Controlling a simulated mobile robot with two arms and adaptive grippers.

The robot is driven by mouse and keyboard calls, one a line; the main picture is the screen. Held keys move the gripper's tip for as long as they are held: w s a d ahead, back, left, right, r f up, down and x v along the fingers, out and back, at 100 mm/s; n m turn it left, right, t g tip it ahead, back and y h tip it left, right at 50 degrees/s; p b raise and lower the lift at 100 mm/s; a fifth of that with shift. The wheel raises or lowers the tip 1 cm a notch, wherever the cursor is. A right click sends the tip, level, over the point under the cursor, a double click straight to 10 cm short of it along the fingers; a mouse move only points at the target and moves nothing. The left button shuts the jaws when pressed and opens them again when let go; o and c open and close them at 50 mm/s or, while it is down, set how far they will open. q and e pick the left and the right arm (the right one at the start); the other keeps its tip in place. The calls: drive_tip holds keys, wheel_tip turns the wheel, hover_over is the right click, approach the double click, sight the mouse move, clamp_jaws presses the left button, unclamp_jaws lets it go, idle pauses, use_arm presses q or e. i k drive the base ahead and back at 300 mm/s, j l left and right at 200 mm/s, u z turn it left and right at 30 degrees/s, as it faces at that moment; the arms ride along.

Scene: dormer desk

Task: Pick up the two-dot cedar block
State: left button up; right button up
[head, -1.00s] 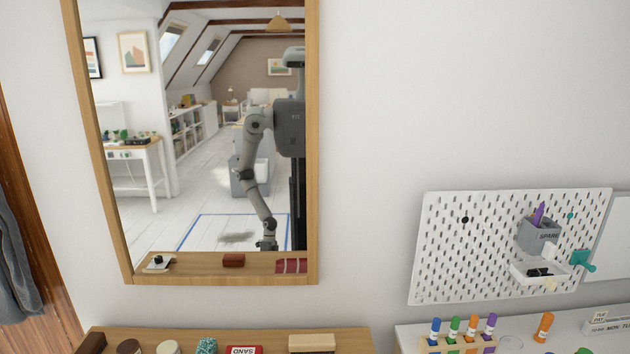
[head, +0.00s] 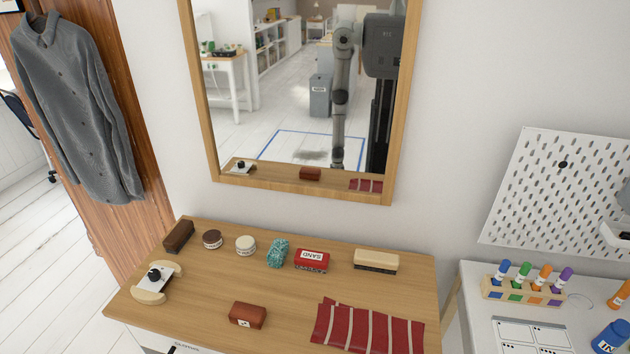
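A reddish-brown block (head: 248,314) lies near the front middle of the wooden tabletop. A small white label with dark marks shows on its front face; the marks are too small to count surely. A darker brown block (head: 179,236) lies at the back left of the tabletop, with no dots visible. Neither of my grippers shows directly in the head view. One of my arms shows only as a reflection in the mirror, and its gripper state is unclear there.
The mirror (head: 300,187) stands behind.

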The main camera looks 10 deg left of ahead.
sight(242, 314)
drive_tip(key=u, duration=1)
